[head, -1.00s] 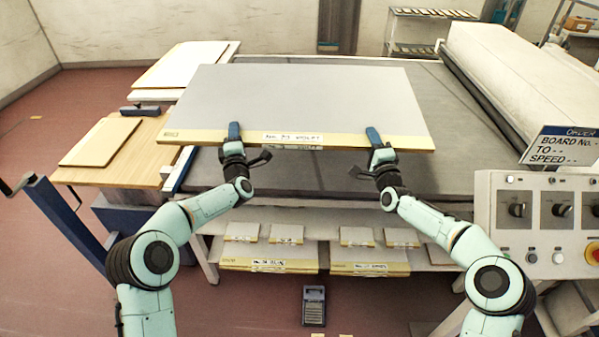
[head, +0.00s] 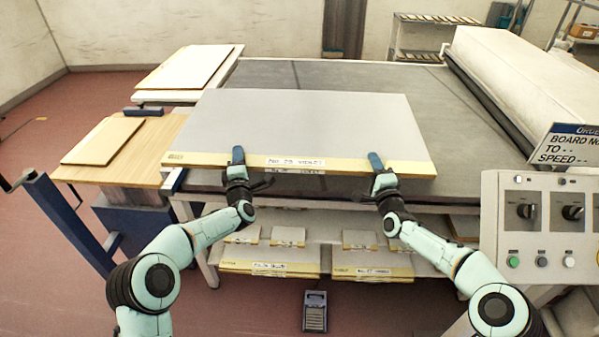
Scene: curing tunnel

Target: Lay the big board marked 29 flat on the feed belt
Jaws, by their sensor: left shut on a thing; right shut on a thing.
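The big board (head: 300,120) is a grey panel with a pale yellow front edge and a label whose number I cannot read surely. It lies level, or nearly so, over the front part of the dark feed belt (head: 440,110). I cannot tell whether it touches the belt. My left gripper (head: 238,160) is shut on the board's front edge, left of the label. My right gripper (head: 377,163) is shut on the same edge, right of the label. The board hides the belt beneath it.
A control panel (head: 540,220) with knobs and an order sign (head: 570,145) stand at the right. A long white cover (head: 520,80) borders the belt. A wooden side table (head: 150,160) with boards is at the left. Smaller boards (head: 270,262) lie on a shelf below. A foot pedal (head: 315,310) is on the floor.

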